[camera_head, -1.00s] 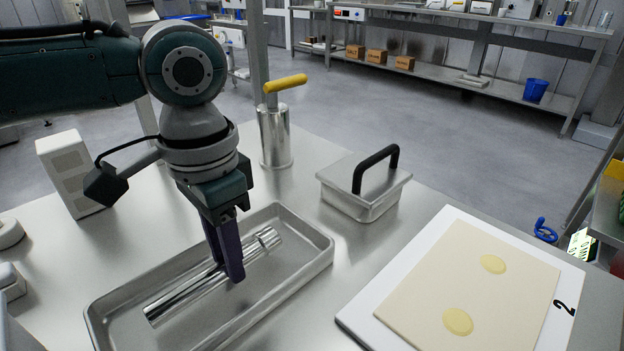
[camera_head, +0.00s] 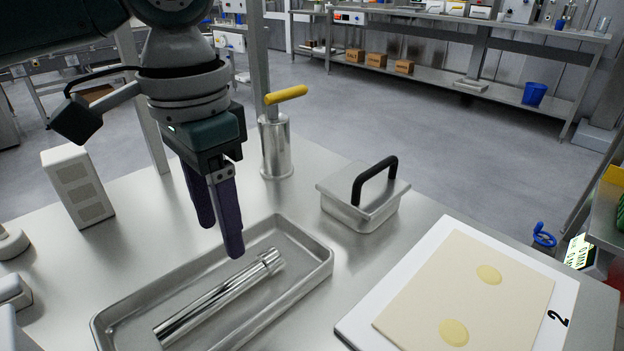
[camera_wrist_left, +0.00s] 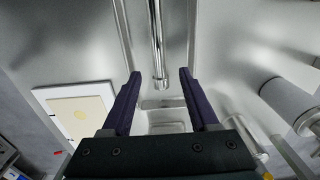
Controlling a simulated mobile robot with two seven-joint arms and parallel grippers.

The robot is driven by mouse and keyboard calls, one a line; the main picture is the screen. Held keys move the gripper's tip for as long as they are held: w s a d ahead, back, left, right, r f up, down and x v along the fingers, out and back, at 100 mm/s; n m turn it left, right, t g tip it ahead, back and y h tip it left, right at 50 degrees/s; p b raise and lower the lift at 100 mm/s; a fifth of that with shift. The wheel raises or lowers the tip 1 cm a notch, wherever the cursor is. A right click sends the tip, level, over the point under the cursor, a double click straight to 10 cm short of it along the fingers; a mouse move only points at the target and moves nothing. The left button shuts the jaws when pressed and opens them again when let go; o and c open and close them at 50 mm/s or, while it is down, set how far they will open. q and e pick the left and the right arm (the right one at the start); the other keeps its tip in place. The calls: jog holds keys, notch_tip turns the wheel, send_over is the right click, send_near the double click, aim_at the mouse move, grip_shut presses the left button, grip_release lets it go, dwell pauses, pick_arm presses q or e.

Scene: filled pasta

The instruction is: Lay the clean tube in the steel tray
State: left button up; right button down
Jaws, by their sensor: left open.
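The clean tube (camera_head: 222,296) is a shiny steel cylinder with a collar at its far end. It lies lengthwise in the steel tray (camera_head: 318,262), a shallow rectangular pan on the steel table. My left gripper (camera_head: 221,240) is open and empty above the tray, with its purple fingers pointing down and apart from the tube. In the left wrist view, the tube (camera_wrist_left: 157,40) lies beyond the gap between the open fingers (camera_wrist_left: 158,78). My right gripper is not in view.
A white board (camera_head: 440,232) with a dough sheet (camera_head: 475,290) lies at right. A white box (camera_head: 77,187) stands at left.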

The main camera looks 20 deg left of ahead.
pick_arm(q)
notch_tip(320, 180, up, 6)
jog(key=s+d+f+m+t+h, duration=0.1)
jog(key=s+d+f+t+h, duration=0.15)
jog(key=s+d+f, duration=0.7)
jog(key=s+a+n+y, duration=0.1)
jog(key=s+a, duration=0.1)
jog(key=s, duration=0.1)
jog(key=s+a+n+t+y+p, duration=0.1)
jog(key=s+a+n, duration=0.1)
jog(key=s+a, duration=0.1)
jog(key=shift+s+a+n, duration=0.1)
jog(key=shift+a+n, duration=0.2)
jog(key=shift+a, duration=0.05)
jog(key=shift+s+a, duration=0.2)
jog(key=shift+a, duration=0.15)
notch_tip(320, 180, up, 55)
jog(key=p, duration=5.4)
jog(key=shift+p, duration=0.4)
